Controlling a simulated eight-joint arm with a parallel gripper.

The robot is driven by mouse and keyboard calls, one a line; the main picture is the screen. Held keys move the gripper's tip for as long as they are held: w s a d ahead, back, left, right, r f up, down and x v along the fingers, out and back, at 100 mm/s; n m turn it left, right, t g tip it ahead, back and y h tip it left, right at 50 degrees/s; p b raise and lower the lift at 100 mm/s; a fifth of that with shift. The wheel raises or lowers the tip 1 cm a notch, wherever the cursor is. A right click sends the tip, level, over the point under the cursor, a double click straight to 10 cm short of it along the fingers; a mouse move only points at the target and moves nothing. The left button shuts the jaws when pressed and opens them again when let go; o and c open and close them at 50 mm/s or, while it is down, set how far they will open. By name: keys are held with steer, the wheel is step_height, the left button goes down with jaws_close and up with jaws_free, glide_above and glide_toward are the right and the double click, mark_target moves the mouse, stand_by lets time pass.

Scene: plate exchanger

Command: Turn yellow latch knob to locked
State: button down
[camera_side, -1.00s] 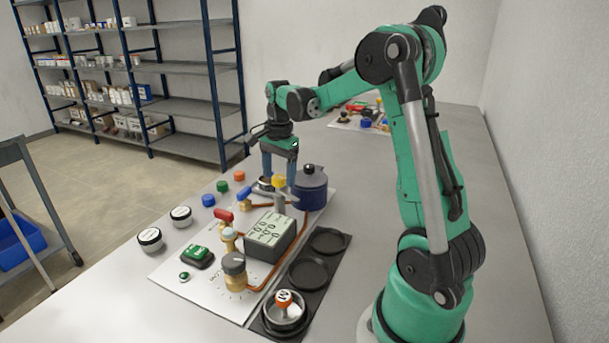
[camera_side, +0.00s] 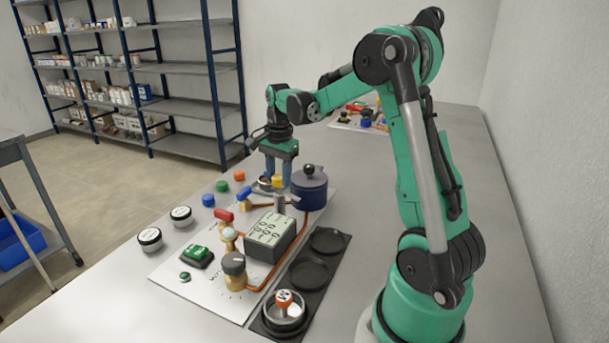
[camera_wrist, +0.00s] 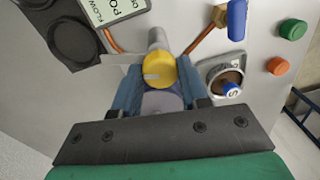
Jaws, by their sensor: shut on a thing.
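The yellow latch knob (camera_side: 278,181) stands on a grey post on the white panel, beside the dark blue lidded pot. In the wrist view the yellow knob (camera_wrist: 159,70) shows as a round cap with a pale mark on its left side. My gripper (camera_side: 278,177) points down over it, with a blue finger on each side. In the wrist view my gripper (camera_wrist: 158,78) is shut on the knob. Part of the knob is hidden behind the fingers in the side view.
The dark blue pot (camera_side: 309,190) stands close on the right. A blue-handled valve (camera_side: 244,197), a red-handled valve (camera_side: 224,217) and a grey display box (camera_side: 270,236) are nearby. A black tray (camera_side: 309,272) lies in front.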

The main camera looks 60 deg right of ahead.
steer(key=n, duration=0.3)
steer(key=shift+n, duration=0.4)
steer(key=n, duration=0.4)
steer(key=shift+n, duration=0.3)
steer(key=n, duration=0.4)
steer(key=shift+y, duration=0.3)
steer(key=shift+w+d+n, duration=0.1)
steer(key=shift+n, duration=2.3)
steer(key=shift+g, duration=0.3)
steer(key=shift+c, duration=2.3)
jaws_free()
steer(key=shift+r, duration=0.15)
